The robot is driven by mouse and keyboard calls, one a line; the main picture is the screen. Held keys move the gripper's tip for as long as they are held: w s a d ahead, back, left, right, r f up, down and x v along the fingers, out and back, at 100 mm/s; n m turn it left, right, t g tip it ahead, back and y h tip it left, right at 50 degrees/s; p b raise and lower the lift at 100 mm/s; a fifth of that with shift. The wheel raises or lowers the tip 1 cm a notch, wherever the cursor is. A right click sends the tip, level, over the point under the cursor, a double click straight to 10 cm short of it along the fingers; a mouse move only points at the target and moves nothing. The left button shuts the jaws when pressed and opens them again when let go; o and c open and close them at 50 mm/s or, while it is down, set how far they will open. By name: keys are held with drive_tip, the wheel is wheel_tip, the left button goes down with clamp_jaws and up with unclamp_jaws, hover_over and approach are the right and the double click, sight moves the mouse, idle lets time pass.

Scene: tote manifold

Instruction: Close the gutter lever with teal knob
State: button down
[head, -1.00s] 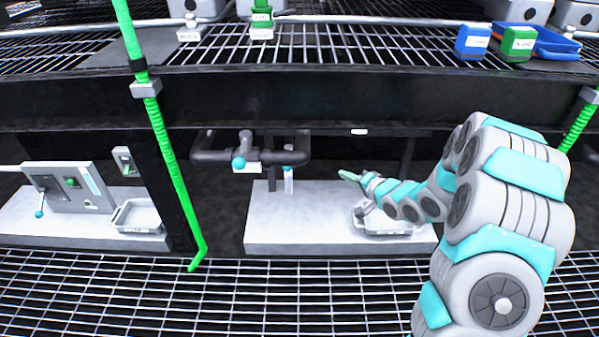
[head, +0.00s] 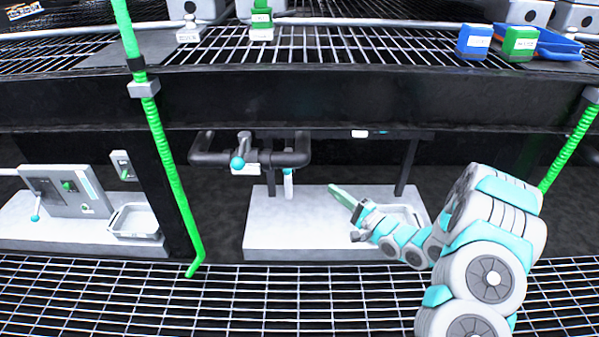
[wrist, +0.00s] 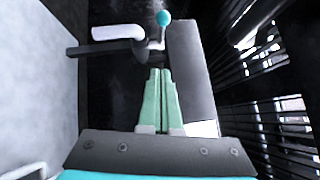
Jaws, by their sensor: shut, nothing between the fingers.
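A lever with a teal knob (head: 237,163) sits on the dark pipe (head: 210,158) below the black beam. In the wrist view a teal knob (wrist: 164,18) shows on a grey lever by the pipe (wrist: 118,33), beyond my fingertips. Another teal-tipped part (head: 287,171) hangs beneath the pipe's right end, and a third teal knob (head: 36,217) is on the left panel. I cannot tell which is called the gutter lever. My gripper (head: 340,196) has its green fingers shut and empty, right of and below the pipe, apart from it; in the wrist view the fingers (wrist: 158,98) lie together.
The white bench (head: 275,235) is under the pipe, with a grey tray (head: 408,214) behind my wrist. A green ribbed post (head: 170,170) stands left of the pipe. The black beam (head: 330,100) and shelf grating run above. Metal grating (head: 290,295) lies in front.

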drive_tip(key=shift+w, duration=0.1)
drive_tip(key=s+a+b+x, duration=0.1)
drive_tip(key=s+a+x, duration=0.1)
drive_tip(key=x, duration=1)
drive_tip(key=shift+w+a+r+b, duration=0.2)
drive_tip(key=shift+a+r+b, duration=0.1)
drive_tip(key=shift+a, duration=0.1)
